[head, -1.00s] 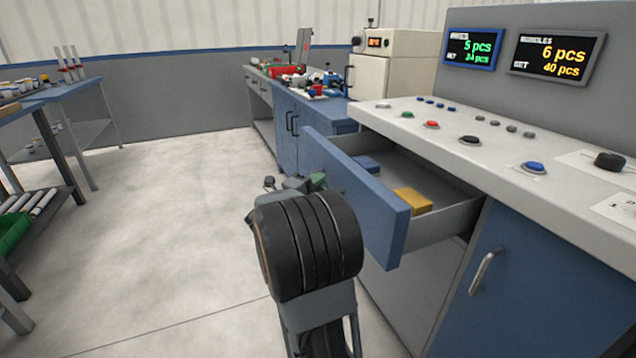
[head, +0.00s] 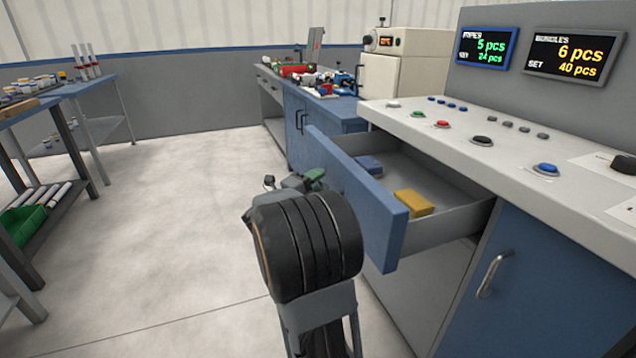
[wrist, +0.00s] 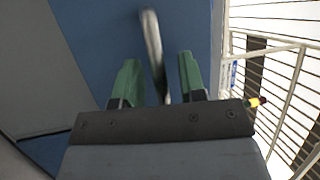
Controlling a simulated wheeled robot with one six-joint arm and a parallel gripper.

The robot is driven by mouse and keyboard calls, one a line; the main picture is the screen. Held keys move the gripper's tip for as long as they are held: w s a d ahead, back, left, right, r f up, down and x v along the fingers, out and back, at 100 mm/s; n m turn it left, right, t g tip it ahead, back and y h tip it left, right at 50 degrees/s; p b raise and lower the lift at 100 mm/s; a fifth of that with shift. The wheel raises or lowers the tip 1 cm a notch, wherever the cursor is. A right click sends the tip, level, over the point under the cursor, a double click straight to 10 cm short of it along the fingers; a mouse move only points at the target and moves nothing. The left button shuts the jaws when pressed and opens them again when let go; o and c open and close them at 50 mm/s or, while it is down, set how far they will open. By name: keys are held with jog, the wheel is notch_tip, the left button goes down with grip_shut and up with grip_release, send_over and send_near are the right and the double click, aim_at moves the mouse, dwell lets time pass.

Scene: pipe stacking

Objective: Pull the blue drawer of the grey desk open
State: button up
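The blue drawer (head: 350,190) of the grey desk (head: 437,290) stands well out, its inside in view. A blue block (head: 369,165) and a yellow block (head: 414,203) lie in it. In the wrist view, the drawer's silver handle (wrist: 152,40) runs between the two green fingers of my gripper (wrist: 158,60). The fingers are apart, with a gap on each side of the handle. In the head view, my gripper (head: 302,182) is at the outer face of the drawer front, partly hidden by my wrist. The handle is hidden there.
A blue cabinet door (head: 545,285) with a metal handle is right of the drawer. Buttons line the desk top (head: 400,110). A workbench (head: 345,104) stands behind. Racks with parts and a green bin (head: 20,222) are at the left. The floor between is clear.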

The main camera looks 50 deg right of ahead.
jog(key=shift+a, duration=0.1)
jog(key=w+a+f+p, duration=0.1)
jog(key=a+f+p, duration=0.1)
jog(key=a, duration=1.1)
jog(key=shift+a+f, duration=0.2)
jog(key=shift+f, duration=0.05)
jog(key=shift+r+p, duration=0.1)
jog(key=shift+p, duration=0.2)
jog(key=w+a+r+n+t+y+p, duration=0.3)
jog(key=w+r+n+t+y+p, duration=0.15)
jog(key=r+n+t+p, duration=0.2)
jog(key=w+a+r+n+t+y+p, duration=0.2)
jog(key=w+r+n+t+y+p, duration=0.1)
jog(key=w+r+n+t+p, duration=0.35)
jog(key=s+a+r+n+t+y+p, duration=0.2)
jog(key=a+r+n+y+p, duration=0.65)
jog(key=a+n+y, duration=0.2)
jog(key=s+a+r+n+g+y+p, duration=0.1)
jog(key=s+a+r+n+g+p, duration=0.1)
jog(key=s+n+g+p, duration=0.3)
jog(key=s+a+r+n+g+y+p, duration=0.1)
jog(key=s+n+g+p, duration=0.4)
jog(key=s, duration=0.9)
notch_tip(320, 180, up, 3)
jog(key=a+n+p, duration=0.1)
jog(key=n+p, duration=0.1)
jog(key=p, duration=0.1)
jog(key=shift+s+a+n, duration=0.15)
jog(key=shift+n, duration=0.2)
